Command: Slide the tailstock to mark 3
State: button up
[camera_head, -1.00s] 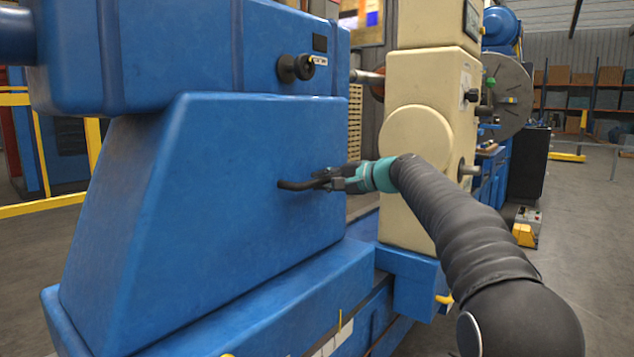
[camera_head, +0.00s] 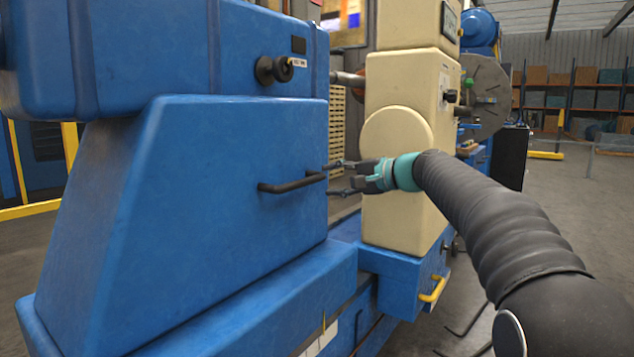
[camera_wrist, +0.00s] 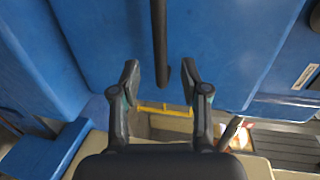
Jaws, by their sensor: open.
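The tailstock (camera_head: 215,185) is the large blue block at left in the head view. A black bar handle (camera_head: 290,184) sticks out from its side; it also shows in the wrist view (camera_wrist: 159,40). My gripper (camera_head: 338,179) is open and empty just right of the handle's near end. In the wrist view my gripper (camera_wrist: 160,78) has its fingers spread to either side of the handle's end, apart from it. A yellow pointer (camera_head: 323,322) stands at the tailstock's foot beside white scale plates (camera_head: 325,340); their numbers cannot be read.
A cream column (camera_head: 400,190) on a blue base with a yellow handle (camera_head: 434,289) stands close behind my gripper. A black knob (camera_head: 272,70) sits on the upper blue housing. Open grey floor lies at right, with shelves of boxes (camera_head: 570,90) far back.

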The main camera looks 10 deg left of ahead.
jog(key=shift+v, duration=1.65)
notch_tip(320, 180, down, 11)
jog(key=d+h, duration=0.2)
jog(key=h, duration=0.1)
jog(key=s+d+f+n+g+h, duration=0.2)
jog(key=s+d+f+h, duration=0.2)
jog(key=s+d+f, duration=0.3)
jog(key=s+d+f+n+h, duration=0.1)
jog(key=s+d, duration=0.4)
jog(key=s, duration=0.6)
jog(key=s+d+f+t+h, duration=0.1)
jog(key=s+d+f+h, duration=0.3)
jog(key=s, duration=0.7)
jog(key=s+d+f+n+h, duration=0.1)
jog(key=s+d+f, duration=0.4)
jog(key=s, duration=0.6)
jog(key=shift+s+d+f+n+t+h, duration=0.25)
jog(key=shift+d+h, duration=0.45)
jog(key=shift+d, duration=0.7)
